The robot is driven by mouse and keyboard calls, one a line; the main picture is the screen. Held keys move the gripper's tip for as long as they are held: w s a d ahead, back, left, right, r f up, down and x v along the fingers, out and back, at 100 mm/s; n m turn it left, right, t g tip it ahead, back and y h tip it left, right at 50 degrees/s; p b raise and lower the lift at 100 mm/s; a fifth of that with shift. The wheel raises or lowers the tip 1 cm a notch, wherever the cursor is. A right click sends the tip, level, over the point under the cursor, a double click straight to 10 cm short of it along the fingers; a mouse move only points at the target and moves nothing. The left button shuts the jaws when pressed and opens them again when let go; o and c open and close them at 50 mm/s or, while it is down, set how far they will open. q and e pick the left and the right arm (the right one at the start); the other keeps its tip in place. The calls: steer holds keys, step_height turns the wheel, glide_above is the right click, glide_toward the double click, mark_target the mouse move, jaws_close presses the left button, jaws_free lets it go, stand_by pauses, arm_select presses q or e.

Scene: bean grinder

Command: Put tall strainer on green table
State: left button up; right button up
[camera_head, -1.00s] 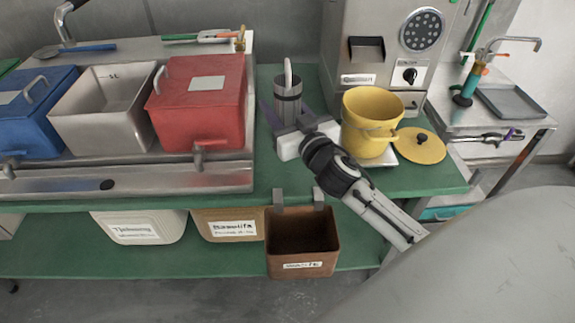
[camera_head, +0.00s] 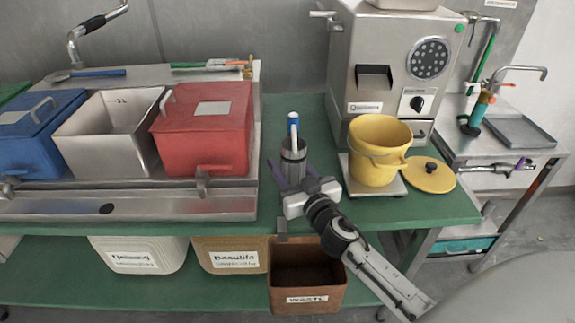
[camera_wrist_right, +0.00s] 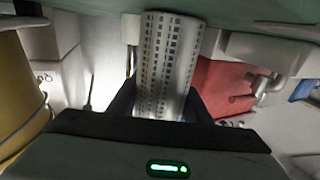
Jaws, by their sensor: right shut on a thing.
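My left gripper is not in view.
A red bin (camera_head: 205,130) stands left of the strainer and a yellow pot (camera_head: 378,150) right of it, with a yellow lid (camera_head: 430,175) beside the pot. A grinder (camera_head: 395,70) stands behind.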

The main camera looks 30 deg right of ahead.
mark_target(299, 181)
steer(key=o, duration=1)
steer(key=shift+f, duration=0.1)
steer(key=o, duration=0.4)
steer(key=s, duration=0.3)
steer(key=s+a+b, duration=0.1)
steer(key=s, duration=0.6)
steer(key=shift+s+a, duration=0.4)
steer(key=shift+s+r, duration=0.2)
steer(key=shift+s, duration=0.35)
